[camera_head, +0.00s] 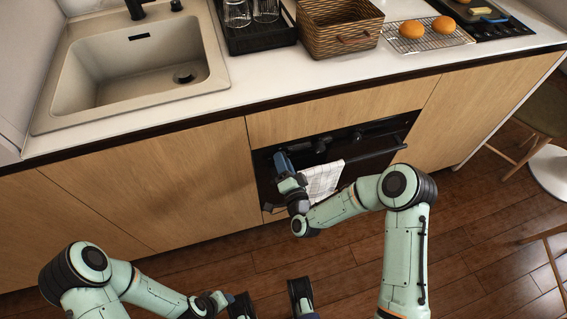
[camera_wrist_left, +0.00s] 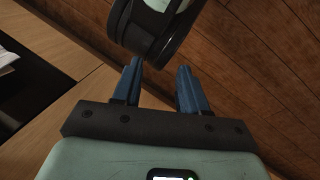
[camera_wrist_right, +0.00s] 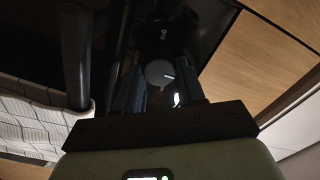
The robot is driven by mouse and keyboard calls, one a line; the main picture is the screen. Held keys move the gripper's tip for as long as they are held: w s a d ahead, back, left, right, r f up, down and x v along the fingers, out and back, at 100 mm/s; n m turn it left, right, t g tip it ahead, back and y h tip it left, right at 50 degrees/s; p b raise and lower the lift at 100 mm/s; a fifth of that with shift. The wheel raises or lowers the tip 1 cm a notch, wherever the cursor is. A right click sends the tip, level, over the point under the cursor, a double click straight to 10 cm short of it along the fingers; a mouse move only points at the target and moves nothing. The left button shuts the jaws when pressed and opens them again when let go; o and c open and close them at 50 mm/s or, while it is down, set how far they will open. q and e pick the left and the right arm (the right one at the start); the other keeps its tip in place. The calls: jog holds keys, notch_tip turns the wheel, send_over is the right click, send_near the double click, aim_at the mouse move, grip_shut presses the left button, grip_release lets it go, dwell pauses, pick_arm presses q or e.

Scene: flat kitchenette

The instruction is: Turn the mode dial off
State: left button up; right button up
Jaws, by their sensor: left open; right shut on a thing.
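The mode dial (camera_wrist_right: 158,71) is a dark grey round knob on the black oven front, with a small white mark at its right side in the right wrist view. My right gripper (camera_head: 281,158) is at the left end of the oven's control strip. In the right wrist view its fingers lie on both sides of the dial and are shut on it. In the head view the gripper hides this dial. My left gripper (camera_wrist_left: 157,75) is open and empty, low over the floor, with one of my arm links close in front of it.
The black oven (camera_head: 360,165) has a bar handle with a checked towel (camera_head: 322,181) hanging beside my right gripper; the towel also shows in the right wrist view (camera_wrist_right: 30,122). Wooden cabinet fronts flank it. The counter above holds a sink (camera_head: 135,65), a basket (camera_head: 340,40) and buns on a rack.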

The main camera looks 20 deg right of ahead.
jog(key=shift+d, duration=0.1)
jog(key=o, duration=1)
jog(key=shift+o, duration=0.2)
pick_arm(q)
jog(key=shift+s+d+r+g+p, duration=0.35)
jog(key=shift+s+r+p, duration=0.2)
jog(key=shift+s, duration=0.2)
pick_arm(e)
jog(key=s, duration=1.3)
jog(key=shift+s+d, duration=0.2)
jog(key=shift+s, duration=0.05)
